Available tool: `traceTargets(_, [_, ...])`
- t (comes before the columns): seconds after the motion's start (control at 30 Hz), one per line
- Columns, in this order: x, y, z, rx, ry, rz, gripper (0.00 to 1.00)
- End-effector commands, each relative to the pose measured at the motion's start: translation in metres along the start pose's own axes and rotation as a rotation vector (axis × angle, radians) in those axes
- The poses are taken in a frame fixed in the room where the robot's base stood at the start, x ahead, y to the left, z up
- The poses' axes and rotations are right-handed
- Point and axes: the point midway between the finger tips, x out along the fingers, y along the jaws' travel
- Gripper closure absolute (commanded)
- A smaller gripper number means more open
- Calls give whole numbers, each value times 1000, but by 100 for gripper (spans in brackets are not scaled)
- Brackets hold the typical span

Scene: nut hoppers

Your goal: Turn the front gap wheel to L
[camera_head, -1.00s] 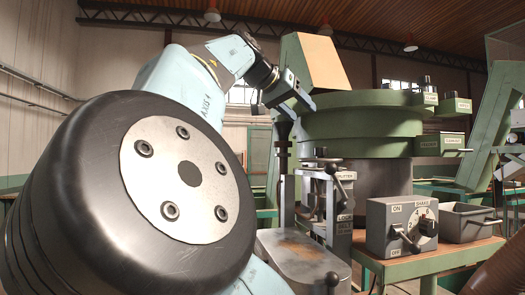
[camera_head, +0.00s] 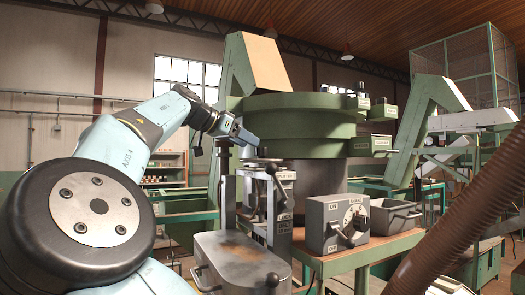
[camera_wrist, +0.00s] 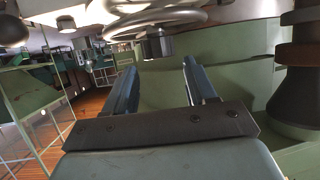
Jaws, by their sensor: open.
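In the wrist view a grey metal handwheel (camera_wrist: 187,20) shows at the top edge, with its dark hub (camera_wrist: 158,44) hanging toward the gap between my fingers. I cannot read its pointer or letters, nor tell for sure that it is the front gap wheel. My gripper (camera_wrist: 157,72) is open and empty, its two blue fingers apart, and the wheel looks beyond the fingertips, not between them. In the head view my gripper (camera_head: 248,138) is at the left side of the green bowl (camera_head: 300,125). I cannot make out the handwheel there.
A dark-topped post (camera_head: 224,165) stands just below my gripper. A lever labelled splitter (camera_head: 277,180) is close on its right. A brown hose (camera_head: 465,215) crosses the right foreground.

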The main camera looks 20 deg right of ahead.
Motion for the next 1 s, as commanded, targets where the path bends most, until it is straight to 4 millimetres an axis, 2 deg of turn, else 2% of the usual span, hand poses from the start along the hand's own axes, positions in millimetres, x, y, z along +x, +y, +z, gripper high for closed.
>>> traceTargets(0.2, [37,0,1,-2,-1,2,44])
traceTargets(0.4, [59,0,0,-1,-1,1,44])
traceTargets(0.57, [66,0,0,-1,0,-1,44])
traceTargets(0.83, [67,0,0,-1,0,-1,44])
traceTargets(1.0, [67,0,0,-1,0,-1,60])
